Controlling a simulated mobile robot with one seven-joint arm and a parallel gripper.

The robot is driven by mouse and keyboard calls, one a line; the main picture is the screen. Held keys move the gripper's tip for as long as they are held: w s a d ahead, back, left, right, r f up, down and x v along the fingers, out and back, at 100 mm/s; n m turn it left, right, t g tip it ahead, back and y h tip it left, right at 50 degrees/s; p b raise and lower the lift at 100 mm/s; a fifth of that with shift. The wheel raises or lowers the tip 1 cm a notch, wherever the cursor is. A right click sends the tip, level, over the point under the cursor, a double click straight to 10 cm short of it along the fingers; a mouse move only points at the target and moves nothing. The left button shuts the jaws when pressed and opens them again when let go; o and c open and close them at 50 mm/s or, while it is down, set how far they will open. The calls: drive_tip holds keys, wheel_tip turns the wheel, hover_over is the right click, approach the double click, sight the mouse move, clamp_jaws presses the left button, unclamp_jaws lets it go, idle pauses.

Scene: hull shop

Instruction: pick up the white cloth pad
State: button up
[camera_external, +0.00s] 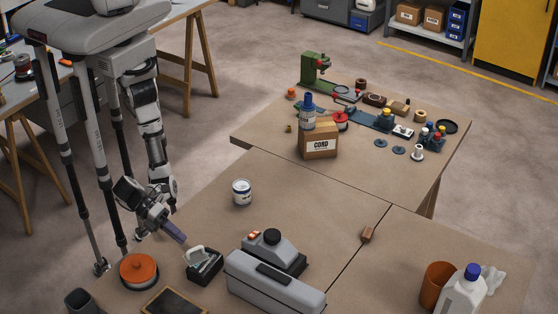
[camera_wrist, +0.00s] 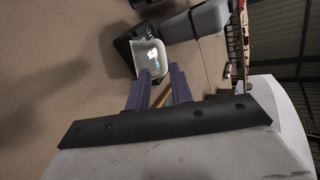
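A white, pad-like piece (camera_external: 198,254) sits tilted in a small open black box (camera_external: 207,273) on the near bench. It also shows in the wrist view (camera_wrist: 151,57), pale with a greyish face, just beyond my fingertips; I cannot tell for sure that it is cloth. My gripper (camera_external: 179,236) points down toward the box from the upper left. In the wrist view its two purple fingers (camera_wrist: 160,76) are apart with nothing between them. A crumpled white cloth-like thing (camera_external: 494,279) lies far right, partly behind a white bottle (camera_external: 462,294).
An orange-lidded round pot (camera_external: 139,270) is left of the box, and a dark framed plate (camera_external: 174,302) is in front. A long grey case (camera_external: 275,285) and a grey device (camera_external: 272,248) stand close on the right.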

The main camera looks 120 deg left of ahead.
sight(199, 258)
drive_tip(key=p+x, duration=0.1)
drive_tip(key=x, duration=0.4)
drive_tip(key=shift+c, duration=0.4)
clamp_jaws()
drive_tip(key=shift+r, duration=0.15)
drive_tip(key=shift+w+r+b, duration=1.25)
drive_tip(key=shift+w+r, duration=0.25)
drive_tip(key=shift+r, duration=8.25)
wheel_tip(199, 258, down, 19)
drive_tip(key=shift+f+p, duration=0.2)
drive_tip(key=shift+p, duration=1)
